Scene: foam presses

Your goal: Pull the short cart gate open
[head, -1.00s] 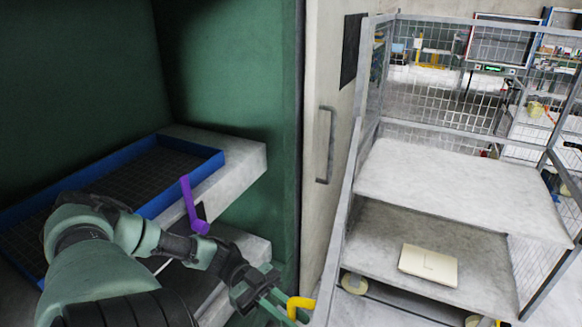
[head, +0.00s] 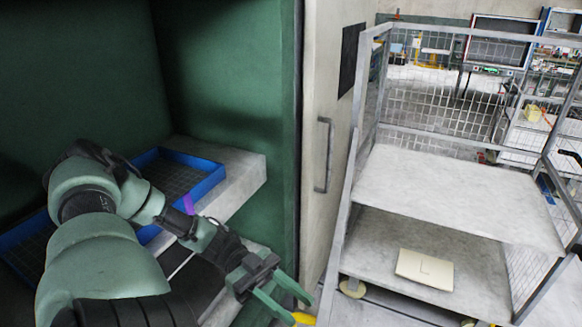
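The grey wire-mesh cart (head: 455,205) stands on the right with two pale shelves. Mesh panels line its back and sides, and its near side looks open above the shelves. I cannot tell which panel is the short gate. My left gripper (head: 302,311) is low in the middle of the head view, left of the cart's near left post. A yellow piece (head: 306,319) shows at the fingertips, mostly cut off by the bottom edge. Whether they touch is unclear. My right gripper is not in view.
A green press enclosure with a blue-rimmed tray (head: 206,183) and a purple piece (head: 188,203) is on the left. A pale door with a grey handle (head: 324,155) stands between press and cart. A cream box (head: 425,268) lies on the lower shelf.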

